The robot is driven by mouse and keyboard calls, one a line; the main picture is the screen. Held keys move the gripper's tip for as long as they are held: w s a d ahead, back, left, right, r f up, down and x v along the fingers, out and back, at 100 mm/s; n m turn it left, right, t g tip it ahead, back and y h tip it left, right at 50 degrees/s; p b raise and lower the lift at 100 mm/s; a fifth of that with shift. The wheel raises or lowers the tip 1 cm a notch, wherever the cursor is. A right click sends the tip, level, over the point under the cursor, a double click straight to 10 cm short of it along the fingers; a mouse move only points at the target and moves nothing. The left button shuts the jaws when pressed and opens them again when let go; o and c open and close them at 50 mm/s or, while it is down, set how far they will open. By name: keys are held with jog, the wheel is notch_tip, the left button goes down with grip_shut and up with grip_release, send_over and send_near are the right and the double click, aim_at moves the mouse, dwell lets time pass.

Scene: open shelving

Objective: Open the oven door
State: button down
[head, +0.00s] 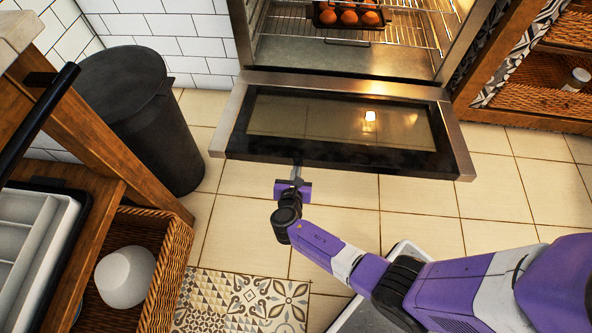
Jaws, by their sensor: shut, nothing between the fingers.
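The oven (345,55) stands at the top of the head view with its cavity exposed. Its door (225,125) is folded down, roughly level, with the dark glass panel (340,120) facing up. A tray with several round orange-brown items (347,17) sits on a wire rack inside. My gripper (297,168) is at the front edge of the door, left of its middle. It is shut with nothing between the fingers. The fingertips overlap the door's edge in the picture; I cannot tell whether they touch it. No door handle is visible.
A dark bin (135,115) stands left of the oven. A wooden unit with a wicker basket (165,270) and a white bowl (125,277) is at lower left. Wicker-lined shelves (540,90) are at upper right. The tiled floor (430,195) before the door is partly clear.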

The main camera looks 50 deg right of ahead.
notch_tip(320, 180, up, 3)
jog(key=shift+w+d+f+p, duration=0.1)
jog(key=shift+w+f+p, duration=0.1)
jog(key=shift+p, duration=0.85)
notch_tip(320, 180, up, 6)
jog(key=r+p, duration=0.1)
jog(key=p, duration=0.6)
send_over(297, 154)
jog(key=s+a, duration=0.2)
jog(key=shift+a+f+g+y, duration=0.1)
jog(key=shift+f+g+y, duration=0.2)
jog(key=shift+y, duration=0.1)
jog(key=shift+f, duration=0.1)
